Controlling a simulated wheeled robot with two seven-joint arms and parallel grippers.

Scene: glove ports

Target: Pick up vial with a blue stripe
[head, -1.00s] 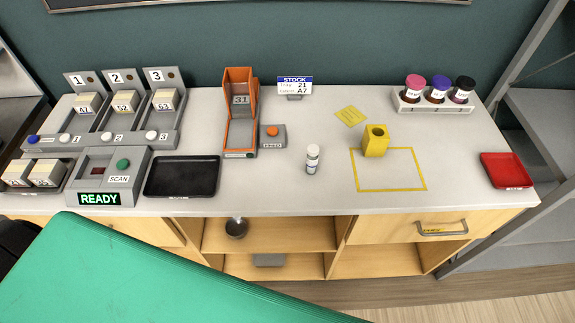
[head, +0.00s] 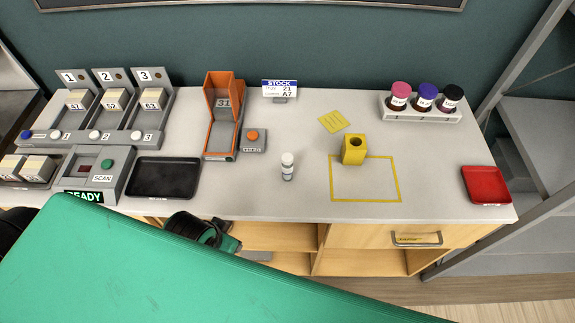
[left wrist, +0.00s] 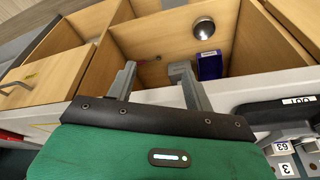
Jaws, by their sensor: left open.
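A small white-capped vial (head: 288,167) stands upright on the counter, left of the yellow outline. Its label has a coloured band near the bottom, too small to tell its colour surely. Three dark vials stand in a white rack (head: 421,115) at the back right, with pink, blue-purple and black caps. My left gripper (left wrist: 155,76) is open and empty in the left wrist view, facing the wooden shelves below the counter. In the head view, a dark part of my left arm shows at the counter's front edge, lower left of the white-capped vial. My right gripper is not in view.
A yellow block with a hole (head: 354,149) stands at the yellow outline. An orange chute (head: 222,140), black tray (head: 163,191) and numbered stations stand left. A red tray (head: 486,199) is far right. A blue box (left wrist: 210,66) sits in the shelves. Counter around the white-capped vial is clear.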

